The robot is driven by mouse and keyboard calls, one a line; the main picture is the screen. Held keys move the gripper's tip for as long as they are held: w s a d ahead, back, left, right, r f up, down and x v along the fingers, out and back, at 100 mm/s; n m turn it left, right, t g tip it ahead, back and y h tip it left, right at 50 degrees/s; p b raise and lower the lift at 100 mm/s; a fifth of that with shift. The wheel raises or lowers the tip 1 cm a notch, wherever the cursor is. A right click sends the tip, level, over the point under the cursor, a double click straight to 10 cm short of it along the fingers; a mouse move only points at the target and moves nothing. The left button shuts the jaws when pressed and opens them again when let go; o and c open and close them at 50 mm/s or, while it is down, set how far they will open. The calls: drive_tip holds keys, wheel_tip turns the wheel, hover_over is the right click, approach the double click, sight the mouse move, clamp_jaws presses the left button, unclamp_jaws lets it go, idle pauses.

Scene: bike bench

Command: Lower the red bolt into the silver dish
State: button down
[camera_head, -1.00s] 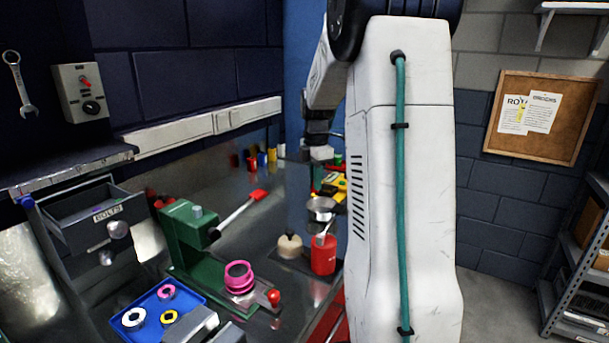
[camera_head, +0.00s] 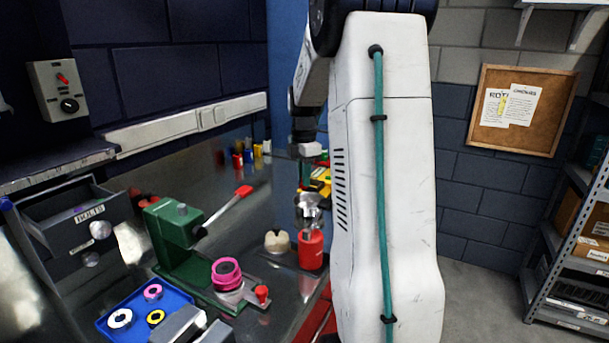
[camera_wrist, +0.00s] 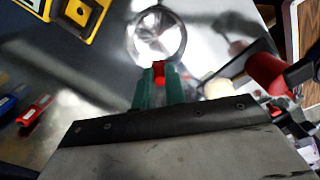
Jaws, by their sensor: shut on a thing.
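The red bolt (camera_wrist: 159,70) is between the two green fingertips of my gripper (camera_wrist: 160,82) in the wrist view. The gripper is shut on it. The round silver dish (camera_wrist: 158,38) lies just beyond the fingertips, and the bolt overlaps its near rim in the picture. I cannot tell the bolt's height over the dish. In the head view the silver dish (camera_head: 307,199) is on the bench, left of my arm, with my gripper (camera_head: 308,170) above it. The bolt is not clearly visible there.
A red can (camera_head: 311,250) stands close in front of the dish, with a cream rounded object (camera_head: 277,241) beside it. A yellow item (camera_wrist: 81,12) lies near the dish. A green press (camera_head: 180,235) and blue tray (camera_head: 185,298) are further left.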

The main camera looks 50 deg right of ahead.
sight(304, 197)
drive_tip(key=shift+f, duration=1.25)
drive_tip(key=shift+f, duration=2.5)
idle(0.7)
drive_tip(key=c, duration=1.4)
unclamp_jaws()
drive_tip(key=shift+o, duration=0.2)
wheel_tip(304, 197, up, 8)
drive_tip(key=shift+f, duration=0.1)
